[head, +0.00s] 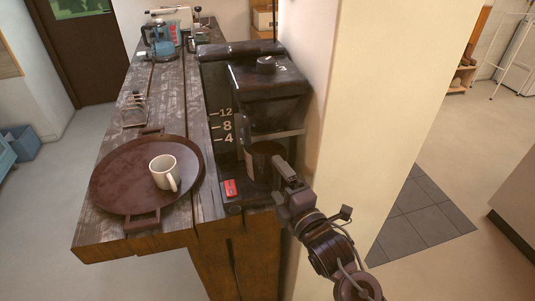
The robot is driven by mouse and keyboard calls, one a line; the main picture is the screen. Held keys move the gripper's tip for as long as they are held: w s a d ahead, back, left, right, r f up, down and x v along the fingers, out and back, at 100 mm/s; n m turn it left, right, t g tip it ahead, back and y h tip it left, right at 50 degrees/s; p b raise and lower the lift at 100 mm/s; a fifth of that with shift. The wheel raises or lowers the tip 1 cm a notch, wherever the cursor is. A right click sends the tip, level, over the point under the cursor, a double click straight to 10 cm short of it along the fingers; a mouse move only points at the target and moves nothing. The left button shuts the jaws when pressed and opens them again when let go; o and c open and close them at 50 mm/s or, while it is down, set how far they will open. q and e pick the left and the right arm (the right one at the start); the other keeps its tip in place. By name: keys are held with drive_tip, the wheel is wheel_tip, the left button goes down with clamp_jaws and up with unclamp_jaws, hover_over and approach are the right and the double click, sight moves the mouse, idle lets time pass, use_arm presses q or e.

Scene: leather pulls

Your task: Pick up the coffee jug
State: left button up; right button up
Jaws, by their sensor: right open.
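The coffee jug (261,153) is dark and sits low inside the black coffee maker (222,95), under its overhanging top. My right gripper (281,168) comes in from the lower right and is open at the right side of the jug. It overlaps part of the jug's right side in the picture, so I cannot tell whether it touches the jug or its handle. The jug's handle cannot be made out. My left gripper is not in view.
A round brown tray (120,180) with a white mug (164,172) lies left on the wooden counter (112,236). A toast rack (133,108) and a blue kettle (161,41) stand farther back. A cream wall (365,110) rises close to the right of the coffee maker.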

sight(269, 163)
drive_tip(key=shift+x, duration=1)
drive_tip(key=c, duration=1.2)
drive_tip(key=shift+r, duration=0.15)
drive_tip(key=shift+c, duration=0.8)
drive_tip(key=shift+r+p, duration=0.2)
drive_tip(key=shift+p, duration=0.1)
